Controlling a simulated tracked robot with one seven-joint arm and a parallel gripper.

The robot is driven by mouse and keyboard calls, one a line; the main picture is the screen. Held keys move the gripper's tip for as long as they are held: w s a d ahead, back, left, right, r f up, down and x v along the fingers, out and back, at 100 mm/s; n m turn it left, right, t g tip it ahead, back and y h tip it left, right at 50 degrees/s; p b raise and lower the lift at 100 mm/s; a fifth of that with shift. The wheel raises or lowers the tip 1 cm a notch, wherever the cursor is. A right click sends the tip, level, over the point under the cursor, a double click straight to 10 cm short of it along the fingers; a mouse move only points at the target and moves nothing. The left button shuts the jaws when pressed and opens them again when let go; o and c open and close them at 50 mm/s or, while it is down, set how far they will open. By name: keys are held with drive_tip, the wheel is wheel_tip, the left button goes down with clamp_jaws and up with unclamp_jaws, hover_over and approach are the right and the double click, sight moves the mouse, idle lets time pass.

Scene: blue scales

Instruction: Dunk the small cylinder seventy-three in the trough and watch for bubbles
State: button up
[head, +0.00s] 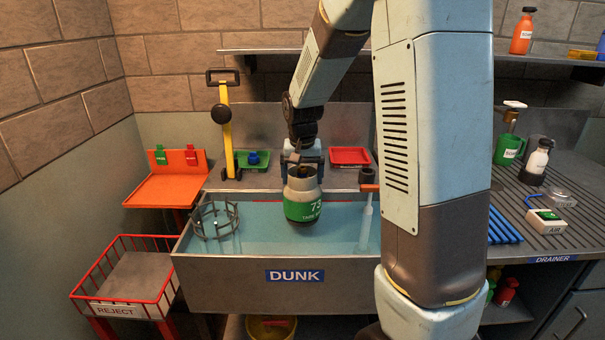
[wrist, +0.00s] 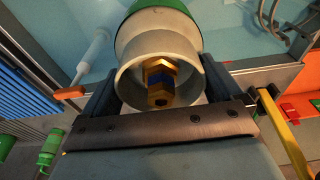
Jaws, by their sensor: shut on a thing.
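The small cylinder seventy-three (head: 304,203) has a grey collar and a green band with a white "73". My gripper (head: 302,165) is shut on its collar from above. In the wrist view the two jaws press on either side of the collar, with a brass valve (wrist: 160,82) inside it. The cylinder hangs upright over the trough (head: 265,268), which is labelled DUNK and holds blue water. Its base appears at or near the water surface; I cannot tell whether it touches. I see no clear bubbles.
A wire cage (head: 216,221) stands in the trough's left end and a pale upright tube (head: 366,220) at its right. A red REJECT basket (head: 118,309) and an orange tray (head: 171,190) are at left. The ribbed drainer (head: 530,211) at right holds bottles and a green mug.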

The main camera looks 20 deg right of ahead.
wheel_tip(320, 180, down, 21)
drive_tip(key=shift+f, duration=0.2)
idle(3.2)
idle(2.7)
